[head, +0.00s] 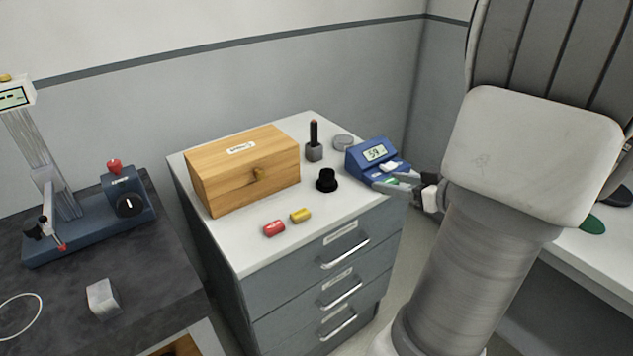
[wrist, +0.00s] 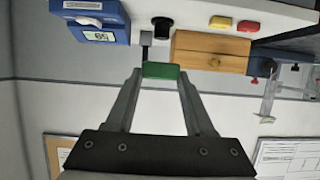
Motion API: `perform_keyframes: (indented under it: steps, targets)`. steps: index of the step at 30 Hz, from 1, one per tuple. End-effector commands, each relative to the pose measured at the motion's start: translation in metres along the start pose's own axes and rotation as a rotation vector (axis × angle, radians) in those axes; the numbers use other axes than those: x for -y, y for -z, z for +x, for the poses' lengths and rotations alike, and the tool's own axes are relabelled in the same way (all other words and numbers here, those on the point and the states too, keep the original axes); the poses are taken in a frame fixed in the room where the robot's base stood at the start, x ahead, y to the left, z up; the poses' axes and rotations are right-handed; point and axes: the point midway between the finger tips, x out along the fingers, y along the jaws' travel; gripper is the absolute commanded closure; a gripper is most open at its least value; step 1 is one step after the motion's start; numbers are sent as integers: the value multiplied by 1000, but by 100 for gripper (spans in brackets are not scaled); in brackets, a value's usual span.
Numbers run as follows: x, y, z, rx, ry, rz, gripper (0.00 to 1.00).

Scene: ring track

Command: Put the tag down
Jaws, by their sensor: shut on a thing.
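My gripper (head: 393,184) is shut on a green tag (wrist: 160,70), which shows between the fingertips in the wrist view. In the head view only a sliver of the green tag (head: 391,181) shows, in front of the blue device with a display (head: 372,152). My gripper is at the right side of the cabinet top (head: 345,205); its exact height is hard to tell. A red tag (head: 274,228) and a yellow tag (head: 300,215) lie side by side near the cabinet's front edge.
Bare top lies right of the yellow tag. A dark bench (head: 150,270) is at left, a white table (head: 570,245) at right.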

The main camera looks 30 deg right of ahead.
Motion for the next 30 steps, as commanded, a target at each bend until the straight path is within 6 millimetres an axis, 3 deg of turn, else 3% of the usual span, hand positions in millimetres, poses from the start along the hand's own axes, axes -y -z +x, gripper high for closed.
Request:
perform_keyframes:
  steps: [8,21,24,30]
  targets:
    - [5,-4,6,1,3,-2,99]
    - [12,-22,112,2,4,-2,99]
    - [12,-23,126,2,2,-2,99]
    - [12,-28,136,2,0,-1,99]
